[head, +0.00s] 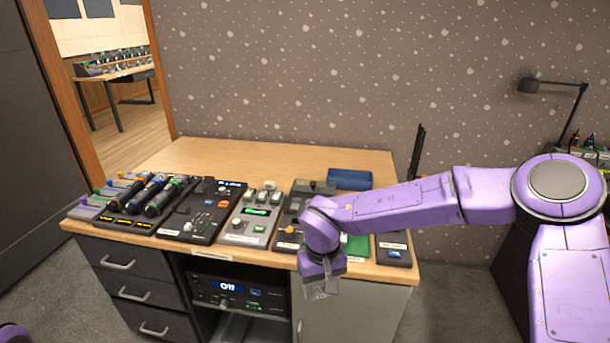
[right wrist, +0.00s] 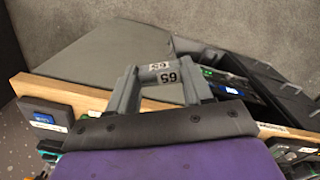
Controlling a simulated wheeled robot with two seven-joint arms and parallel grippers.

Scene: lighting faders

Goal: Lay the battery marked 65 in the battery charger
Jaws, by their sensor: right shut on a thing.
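My right gripper (head: 320,288) is in front of the desk's front edge, by the grey cabinet door. In the right wrist view its two grey fingers (right wrist: 160,88) are shut on a small battery (right wrist: 158,72) with white labels reading 65. In the head view I cannot make out the battery. A small dark unit with a blue patch (head: 395,250) sits at the desk's right front corner. It also shows in the right wrist view (right wrist: 45,118). Its label is too small to read, so I cannot tell whether it is the battery charger. My left gripper is not in view.
The wooden desk (head: 250,155) carries a rack of handheld microphones (head: 150,195), a dark fader console (head: 205,210), a grey console (head: 250,218) and a blue tray (head: 350,179). My right arm hides part of a green item (head: 356,246). The desk's back is clear.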

